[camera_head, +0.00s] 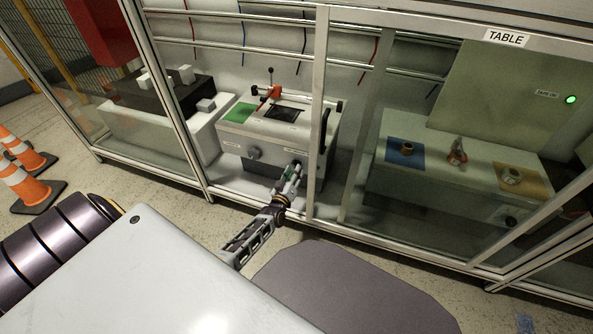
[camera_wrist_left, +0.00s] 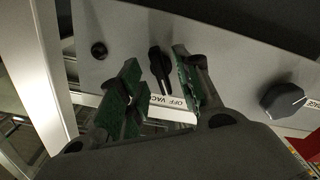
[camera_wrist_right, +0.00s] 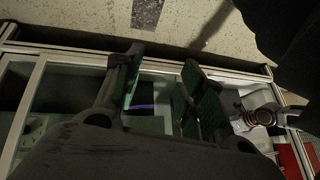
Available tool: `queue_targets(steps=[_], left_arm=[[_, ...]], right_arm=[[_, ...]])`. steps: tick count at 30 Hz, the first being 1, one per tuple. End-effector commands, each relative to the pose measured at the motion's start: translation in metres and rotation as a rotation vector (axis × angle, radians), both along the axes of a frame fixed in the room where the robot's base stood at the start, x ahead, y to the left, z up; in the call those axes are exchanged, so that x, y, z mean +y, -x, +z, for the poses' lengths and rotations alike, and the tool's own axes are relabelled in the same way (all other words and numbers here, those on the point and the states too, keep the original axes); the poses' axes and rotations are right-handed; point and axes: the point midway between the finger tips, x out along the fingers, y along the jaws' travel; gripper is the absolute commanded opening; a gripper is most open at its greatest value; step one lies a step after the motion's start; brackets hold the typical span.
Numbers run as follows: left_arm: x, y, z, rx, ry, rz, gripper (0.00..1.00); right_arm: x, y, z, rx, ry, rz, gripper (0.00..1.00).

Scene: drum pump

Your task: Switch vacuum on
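The black vacuum switch (camera_wrist_left: 159,66) is a pointed knob on a grey panel, with a label below that reads "OFF VAC" before it is cut off. My left gripper (camera_wrist_left: 154,72) is open, with one green-padded finger on each side of the knob. I cannot tell whether either finger touches it. In the head view my left gripper (camera_head: 293,172) is at the front of the white control box (camera_head: 232,142), and hides the switch. My right gripper (camera_wrist_right: 160,80) is open and empty in its wrist view. It is not seen in the head view.
A larger black dial (camera_wrist_left: 284,99) sits right of the switch, and a small black round part (camera_wrist_left: 98,50) sits left. Frame posts (camera_head: 318,110) stand close to my left arm. A glazed bay to the right holds a table (camera_head: 440,190). Orange cones (camera_head: 25,185) stand at far left.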

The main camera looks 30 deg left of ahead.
Motion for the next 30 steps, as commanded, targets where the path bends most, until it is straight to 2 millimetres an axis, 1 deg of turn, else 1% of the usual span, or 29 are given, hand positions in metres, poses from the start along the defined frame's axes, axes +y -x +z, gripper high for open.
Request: queue_targets(steps=[3,8,15,24,30], left_arm=[[0.002,-0.012,-0.001,-0.002,0.0,0.0,0.34],[0.005,-0.023,-0.001,-0.001,0.0,0.0,0.34],[0.007,-0.031,0.0,0.0,-0.001,0.0,0.34],[0.007,-0.032,0.0,0.0,-0.001,0.0,0.34],[0.007,-0.031,0.0,0.0,0.0,0.0,0.08]], right_arm=[[0.002,0.005,-0.016,-0.003,-0.012,-0.006,0.4],[0.003,0.009,-0.029,-0.004,-0.026,-0.012,0.4],[0.004,0.003,-0.03,-0.032,-0.039,-0.02,0.4],[0.004,0.002,-0.029,-0.037,-0.04,-0.022,0.4],[0.005,0.002,-0.029,-0.033,-0.041,-0.023,0.4]])
